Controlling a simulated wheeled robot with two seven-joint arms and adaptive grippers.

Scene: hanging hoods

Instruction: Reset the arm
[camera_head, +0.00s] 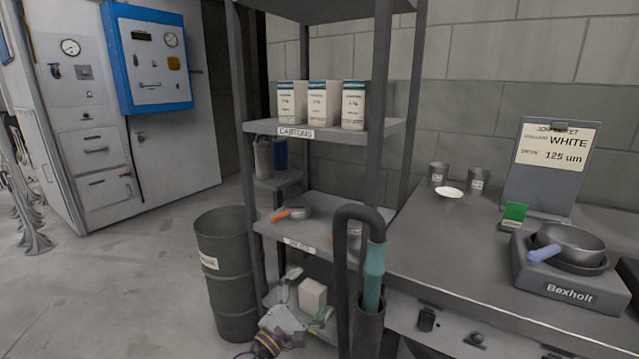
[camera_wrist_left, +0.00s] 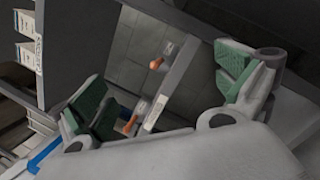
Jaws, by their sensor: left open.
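My left gripper (camera_head: 307,299) is low at the front of the shelf rack, in the lower middle of the head view. In the left wrist view its two green-padded fingers (camera_wrist_left: 165,92) stand wide apart with nothing held between them. My right gripper is not in view.
The grey rack holds white cartons (camera_head: 317,103) and orange-handled tools (camera_head: 291,213). A dark drum (camera_head: 226,270) stands left of it. A black hooked tube (camera_head: 343,260) stands close right of the gripper. A workbench (camera_head: 440,245) carries a pan (camera_head: 566,242).

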